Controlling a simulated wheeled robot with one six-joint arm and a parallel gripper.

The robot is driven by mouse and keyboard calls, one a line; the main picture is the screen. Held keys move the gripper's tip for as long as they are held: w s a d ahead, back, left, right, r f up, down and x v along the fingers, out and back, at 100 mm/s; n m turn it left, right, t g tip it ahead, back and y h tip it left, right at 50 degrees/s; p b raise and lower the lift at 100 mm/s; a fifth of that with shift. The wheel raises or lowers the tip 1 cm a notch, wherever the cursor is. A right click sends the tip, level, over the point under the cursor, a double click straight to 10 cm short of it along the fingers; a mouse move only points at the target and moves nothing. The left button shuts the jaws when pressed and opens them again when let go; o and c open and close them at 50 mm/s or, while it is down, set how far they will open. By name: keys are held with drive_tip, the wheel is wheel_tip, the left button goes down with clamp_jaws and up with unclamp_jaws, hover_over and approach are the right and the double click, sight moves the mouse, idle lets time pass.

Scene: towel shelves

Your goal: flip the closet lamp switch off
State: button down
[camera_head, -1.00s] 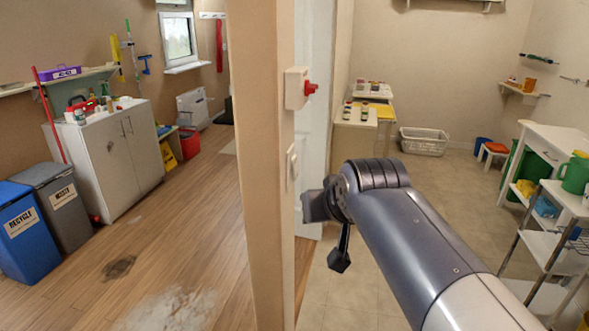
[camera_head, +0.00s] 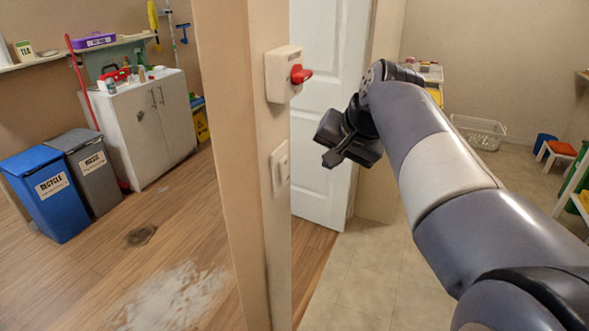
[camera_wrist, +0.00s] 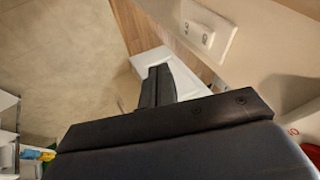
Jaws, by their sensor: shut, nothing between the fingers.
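A white switch plate (camera_head: 280,166) is on the narrow end face of the wall. It also shows in the wrist view (camera_wrist: 203,33), at the upper right, with a small raised switch on it. I cannot tell which way that switch is set. Above it on the same wall is a white box (camera_head: 281,76) with a red knob (camera_head: 301,74); its label is too small to read. My gripper (camera_head: 332,157) is shut and empty, to the right of the plate and apart from it. In the wrist view my shut fingers (camera_wrist: 157,82) point away from the camera.
A white door (camera_head: 325,120) stands behind my gripper. On the left are a blue recycle bin (camera_head: 45,195), a grey bin (camera_head: 90,170) and a white cabinet (camera_head: 145,130).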

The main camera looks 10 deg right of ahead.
sight(285, 171)
drive_tip(key=shift+f, duration=0.1)
drive_tip(key=w+a+f+p, duration=0.1)
drive_tip(key=w+a+f, duration=0.3)
drive_tip(key=w+f, duration=0.4)
drive_tip(key=shift+a+f, duration=0.2)
drive_tip(key=shift+a, duration=0.15)
drive_tip(key=shift+w+a+f, duration=0.2)
drive_tip(key=shift+a+f, duration=0.05)
drive_tip(key=shift+a, duration=0.1)
drive_tip(key=shift+r, duration=0.2)
